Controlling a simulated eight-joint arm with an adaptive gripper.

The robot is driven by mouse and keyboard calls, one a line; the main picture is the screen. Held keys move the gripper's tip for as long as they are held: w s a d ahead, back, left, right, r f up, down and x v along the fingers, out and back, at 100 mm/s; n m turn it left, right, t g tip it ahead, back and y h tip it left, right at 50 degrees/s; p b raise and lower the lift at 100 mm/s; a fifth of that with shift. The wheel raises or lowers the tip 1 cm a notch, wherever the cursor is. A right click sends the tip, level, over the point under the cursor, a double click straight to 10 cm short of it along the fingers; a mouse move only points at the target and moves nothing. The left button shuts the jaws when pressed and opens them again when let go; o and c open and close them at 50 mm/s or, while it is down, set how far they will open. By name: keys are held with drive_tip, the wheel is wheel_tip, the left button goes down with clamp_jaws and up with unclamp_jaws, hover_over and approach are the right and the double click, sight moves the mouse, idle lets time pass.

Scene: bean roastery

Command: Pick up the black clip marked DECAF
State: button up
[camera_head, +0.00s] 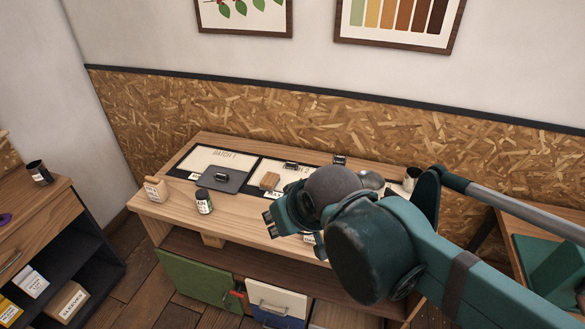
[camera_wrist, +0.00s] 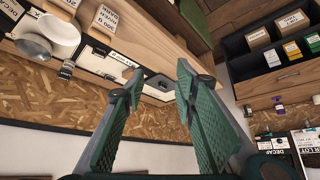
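Several small black clips show on the bench in the head view. One clip (camera_head: 222,177) sits on a dark grey plate on the left. Another clip (camera_head: 291,165) is at the top edge of the middle card, and a third clip (camera_head: 339,160) is farther right. I cannot read DECAF on any of them. My gripper (camera_head: 268,219) hangs over the front of the bench, right of the dark jar (camera_head: 204,202). In the wrist view my gripper (camera_wrist: 159,72) is open, its two teal fingers apart with nothing held between them. My arm hides part of the bench's right side.
Shelves with boxes stand left. An OSB-panelled wall (camera_head: 140,105) closes the back. The bench's front left is fairly clear.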

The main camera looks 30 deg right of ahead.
drive_tip(key=shift+o, duration=0.4)
drive_tip(key=shift+w, duration=0.1)
drive_tip(key=w+d+r+n+g, duration=0.15)
drive_tip(key=w+d, duration=0.25)
drive_tip(key=w, duration=0.6)
drive_tip(key=w+d+r+n+g, duration=0.1)
drive_tip(key=w+d+n, duration=0.15)
drive_tip(key=w, duration=0.65)
drive_tip(key=w+d+r+n+g, duration=0.1)
drive_tip(key=w+d, duration=0.3)
drive_tip(key=w, duration=0.6)
drive_tip(key=w+d+f+n+g, duration=0.1)
drive_tip(key=w+d+f, duration=0.5)
drive_tip(key=w+f, duration=0.1)
drive_tip(key=w+d+f+n+g, duration=0.1)
drive_tip(key=w+d+f+n, duration=0.1)
drive_tip(key=w+d+f, duration=0.4)
drive_tip(key=w+d+f+n+g, duration=0.1)
drive_tip(key=w+d+f, duration=0.6)
drive_tip(key=w+f, duration=0.3)
drive_tip(key=shift+w+f+n+g, duration=0.1)
drive_tip(key=shift+f+n+g, duration=0.2)
drive_tip(key=shift+f, duration=0.6)
drive_tip(key=shift+w+d+f, duration=0.2)
drive_tip(key=shift+d+f, duration=0.15)
drive_tip(key=shift+f, duration=0.2)
